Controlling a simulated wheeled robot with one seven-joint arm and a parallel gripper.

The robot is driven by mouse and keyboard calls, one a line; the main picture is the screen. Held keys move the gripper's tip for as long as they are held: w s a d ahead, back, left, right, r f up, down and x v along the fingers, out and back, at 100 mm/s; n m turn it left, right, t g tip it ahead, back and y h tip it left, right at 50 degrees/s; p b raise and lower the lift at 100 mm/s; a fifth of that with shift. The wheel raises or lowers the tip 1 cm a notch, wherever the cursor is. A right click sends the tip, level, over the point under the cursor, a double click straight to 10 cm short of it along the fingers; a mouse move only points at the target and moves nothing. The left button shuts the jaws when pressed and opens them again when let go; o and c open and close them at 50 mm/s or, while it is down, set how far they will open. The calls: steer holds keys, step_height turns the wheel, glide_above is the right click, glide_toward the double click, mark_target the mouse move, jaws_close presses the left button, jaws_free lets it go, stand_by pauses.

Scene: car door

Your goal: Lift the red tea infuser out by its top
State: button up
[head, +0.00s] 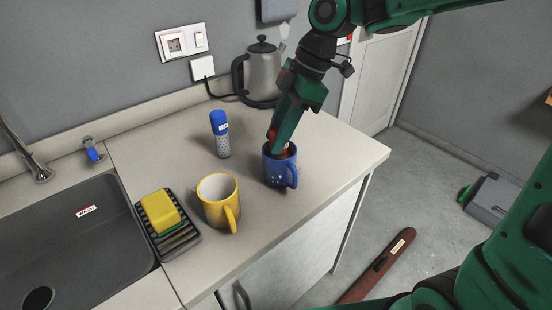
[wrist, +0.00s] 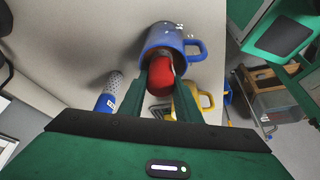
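The red tea infuser (wrist: 160,82) stands in the blue mug (head: 276,174), with its red top showing above the rim. My gripper (head: 281,148) reaches down over the mug from above. In the wrist view its two green fingers lie on either side of the red top, which fills the gap between them, so it looks shut on the infuser. The lower part of the infuser is hidden inside the blue mug. The mug stands upright on the counter, and its handle (wrist: 197,50) shows in the wrist view.
A yellow mug (head: 217,205) stands to the left, near a dark rack with a yellow sponge (head: 158,211). A blue-topped perforated cylinder (head: 221,140) and a grey kettle (head: 260,78) stand behind. The sink (head: 75,245) is at far left. The counter's right edge is close.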

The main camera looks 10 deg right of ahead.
jaws_close()
steer(key=shift+r, duration=0.1)
